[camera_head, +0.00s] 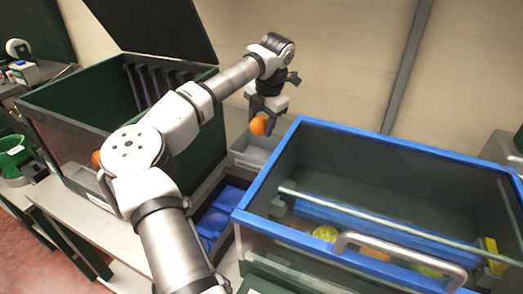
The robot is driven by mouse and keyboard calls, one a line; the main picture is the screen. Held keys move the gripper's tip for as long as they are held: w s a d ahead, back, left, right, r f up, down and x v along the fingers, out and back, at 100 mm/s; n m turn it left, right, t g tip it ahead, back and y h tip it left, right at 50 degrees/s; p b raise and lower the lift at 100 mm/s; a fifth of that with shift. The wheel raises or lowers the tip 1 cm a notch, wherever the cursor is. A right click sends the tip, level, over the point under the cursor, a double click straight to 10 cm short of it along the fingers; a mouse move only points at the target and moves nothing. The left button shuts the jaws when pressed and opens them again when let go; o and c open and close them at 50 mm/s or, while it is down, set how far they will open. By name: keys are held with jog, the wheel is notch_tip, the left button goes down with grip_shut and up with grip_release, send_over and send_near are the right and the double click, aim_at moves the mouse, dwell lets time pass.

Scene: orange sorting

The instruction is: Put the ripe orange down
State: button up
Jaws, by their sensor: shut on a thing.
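My gripper (262,112) is shut on the ripe orange (259,126), near the middle of the head view. The orange is bright orange and hangs below the jaws, with its lower part showing. It is above or just behind a small grey tray (250,150); I cannot tell the exact height between them. The tray's inside is partly hidden by the blue-rimmed box. Another orange (96,158) shows at the left, partly hidden by my arm, at the dark green bin (70,95).
The blue-rimmed clear box (375,143) on the right has a metal handle (400,258) and holds yellow-green and orange fruit. A blue moulded tray (216,226) lies between box and bin. The bin's raised lid (150,30) stands behind my arm. A green round container (14,155) is far left.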

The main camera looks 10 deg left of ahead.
jog(key=x, duration=0.3)
jog(key=d+p+x, duration=0.1)
jog(key=x, duration=0.2)
jog(key=s+d+x, duration=0.1)
jog(key=x, duration=0.3)
jog(key=shift+f, duration=0.3)
jog(key=shift+f, duration=0.2)
jog(key=o, duration=1)
jog(key=shift+r, duration=0.1)
jog(key=b+v, duration=0.1)
jog(key=v, duration=1.1)
jog(key=shift+r, duration=0.1)
